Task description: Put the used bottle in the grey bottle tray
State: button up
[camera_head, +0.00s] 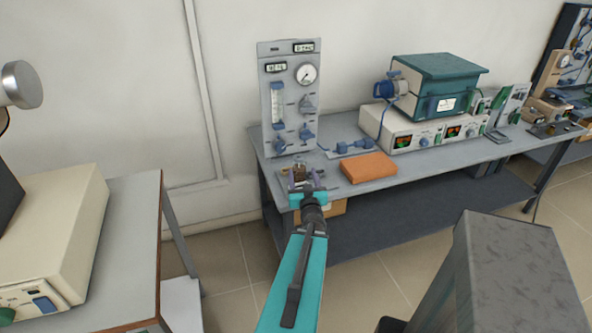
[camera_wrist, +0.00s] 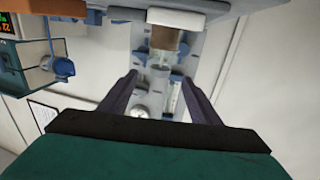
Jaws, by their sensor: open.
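A small bottle with a brown part (camera_head: 299,172) stands near the front left of the long bench, below the gas panel. It also shows in the wrist view (camera_wrist: 167,42), with a clear section beside the brown one. My gripper (camera_head: 307,190) reaches over the bench's front edge at the bottle. In the wrist view my gripper (camera_wrist: 159,78) has its two fingers spread apart, with the bottle just beyond the tips in line with the gap and nothing held. My gripper partly hides the bottle in the head view. I cannot clearly pick out the grey bottle tray.
An orange-brown block (camera_head: 368,168) lies right of the bottle. The gas panel (camera_head: 290,98) stands behind it. A teal furnace (camera_head: 437,82) sits on a control unit farther right. A separate table (camera_head: 132,235) with a beige device is at left. Bare floor lies between.

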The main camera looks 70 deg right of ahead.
aim_at(299, 163)
jog(key=shift+w+d+f+b, duration=0.25)
jog(key=shift+w+b, duration=0.2)
jog(key=shift+b, duration=0.85)
jog(key=b, duration=0.3)
jog(key=shift+w+d+t, duration=0.25)
jog(key=shift+d+t, duration=0.05)
jog(key=d+b, duration=0.1)
jog(key=b, duration=0.6)
jog(key=shift+w+d+r, duration=0.1)
jog(key=shift+w+d, duration=0.05)
jog(key=shift+x, duration=2.85)
jog(key=shift+d+r, duration=0.1)
jog(key=shift+s+b+x, duration=0.2)
jog(key=shift+b+x, duration=0.15)
jog(key=shift+x, duration=2.2)
jog(key=shift+d, duration=0.1)
